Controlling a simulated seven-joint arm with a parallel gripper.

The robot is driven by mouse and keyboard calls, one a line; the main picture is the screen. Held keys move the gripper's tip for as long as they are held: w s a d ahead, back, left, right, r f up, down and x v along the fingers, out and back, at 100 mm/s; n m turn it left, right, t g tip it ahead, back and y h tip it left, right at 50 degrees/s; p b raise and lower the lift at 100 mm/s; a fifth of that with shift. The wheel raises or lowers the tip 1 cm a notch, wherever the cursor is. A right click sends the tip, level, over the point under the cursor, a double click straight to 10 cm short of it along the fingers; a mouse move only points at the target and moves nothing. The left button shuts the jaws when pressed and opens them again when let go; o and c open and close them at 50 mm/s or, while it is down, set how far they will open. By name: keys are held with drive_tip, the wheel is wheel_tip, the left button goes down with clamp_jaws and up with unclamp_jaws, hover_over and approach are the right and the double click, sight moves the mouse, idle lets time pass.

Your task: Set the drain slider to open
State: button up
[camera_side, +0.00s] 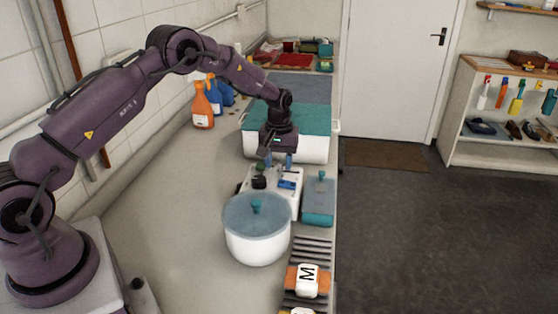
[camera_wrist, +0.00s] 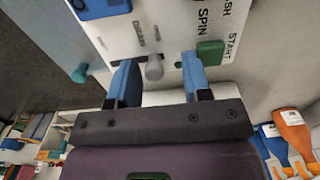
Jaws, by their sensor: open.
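A white control panel (camera_side: 287,207) stands on the counter behind the round tub. In the wrist view the panel (camera_wrist: 172,18) carries a small grey knob (camera_wrist: 154,68), with small blurred lettering beside it that I cannot read surely; it looks like the drain slider. My gripper (camera_side: 277,163) points down over the panel's far part. In the wrist view its two blue fingers (camera_wrist: 159,80) are open and apart, with the grey knob showing between them. I cannot tell whether either finger touches the knob. A green START button (camera_wrist: 210,53) is close to the right finger.
A large teal-and-white bin (camera_side: 313,148) stands behind. Spray bottles (camera_side: 203,109) line the wall. The counter's left side is clear.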

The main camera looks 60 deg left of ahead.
sight(279, 162)
wheel_tip(279, 162, up, 13)
idle(0.4)
idle(0.4)
drive_tip(key=s+d+r+m+t, duration=0.2)
drive_tip(key=s+d+r+m, duration=0.1)
drive_tip(key=s, duration=0.7)
drive_tip(key=s+d+r+m+t, duration=0.1)
drive_tip(key=s+d+r+m, duration=0.2)
drive_tip(key=s+d+r, duration=0.3)
drive_tip(key=s+d+r+m+t, duration=0.2)
drive_tip(key=s+d+r+m, duration=0.1)
drive_tip(key=s, duration=1.2)
drive_tip(key=shift+s+d+r+t, duration=0.15)
drive_tip(key=shift+d+r+t, duration=0.15)
drive_tip(key=shift+d+r, duration=0.7)
